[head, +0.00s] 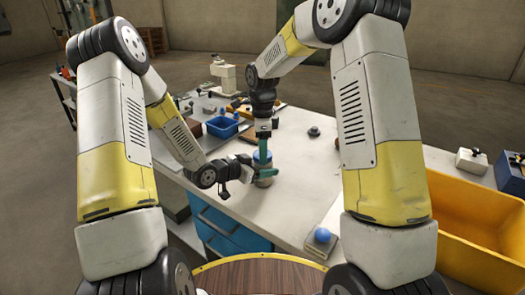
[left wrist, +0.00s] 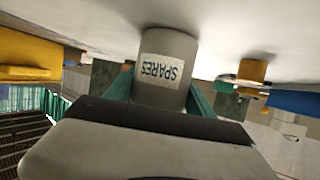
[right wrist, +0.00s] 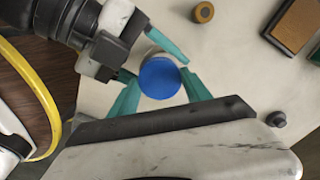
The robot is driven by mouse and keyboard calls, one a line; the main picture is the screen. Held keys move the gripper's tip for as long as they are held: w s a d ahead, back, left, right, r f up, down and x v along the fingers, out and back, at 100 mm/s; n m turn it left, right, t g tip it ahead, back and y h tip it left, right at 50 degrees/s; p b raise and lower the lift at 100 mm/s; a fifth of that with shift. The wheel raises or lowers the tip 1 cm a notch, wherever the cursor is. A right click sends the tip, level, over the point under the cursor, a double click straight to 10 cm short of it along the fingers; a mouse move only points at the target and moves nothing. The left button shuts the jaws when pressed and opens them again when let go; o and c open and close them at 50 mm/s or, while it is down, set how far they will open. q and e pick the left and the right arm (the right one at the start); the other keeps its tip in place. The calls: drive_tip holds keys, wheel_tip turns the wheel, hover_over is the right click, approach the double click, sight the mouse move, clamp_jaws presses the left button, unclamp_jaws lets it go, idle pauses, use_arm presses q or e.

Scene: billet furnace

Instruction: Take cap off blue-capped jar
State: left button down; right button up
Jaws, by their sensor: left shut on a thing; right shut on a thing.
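The jar (head: 265,181) stands on the pale worktop, with its blue cap (head: 256,156) on top. In the left wrist view the grey jar (left wrist: 165,95) carries a label reading SPARES, upside down in that picture. My left gripper (head: 250,174) comes in low from the left, its teal fingers shut on the jar's body. My right gripper (head: 263,158) points down from above. In the right wrist view its teal fingers are shut on the blue cap (right wrist: 160,78) from both sides. The cap looks seated on the jar; any gap beneath it is hidden.
A blue bin (head: 222,127) and small parts lie farther back on the worktop. A yellow bin (head: 445,215) stands at right. A wooden cylinder (right wrist: 204,12) and dark knob (right wrist: 277,119) are near the jar.

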drive_tip(key=n, duration=1.3)
drive_tip(key=shift+n, duration=0.4)
drive_tip(key=n, duration=0.6)
drive_tip(key=shift+n, duration=0.4)
drive_tip(key=n, duration=0.6)
drive_tip(key=shift+n, duration=0.4)
drive_tip(key=n, duration=0.4)
drive_tip(key=shift+n, duration=0.3)
drive_tip(key=n, duration=0.4)
drive_tip(key=shift+n, duration=0.3)
drive_tip(key=n, duration=0.4)
drive_tip(key=shift+r+n, duration=0.1)
drive_tip(key=shift+n, duration=0.3)
drive_tip(key=n, duration=0.4)
drive_tip(key=shift+n, duration=0.4)
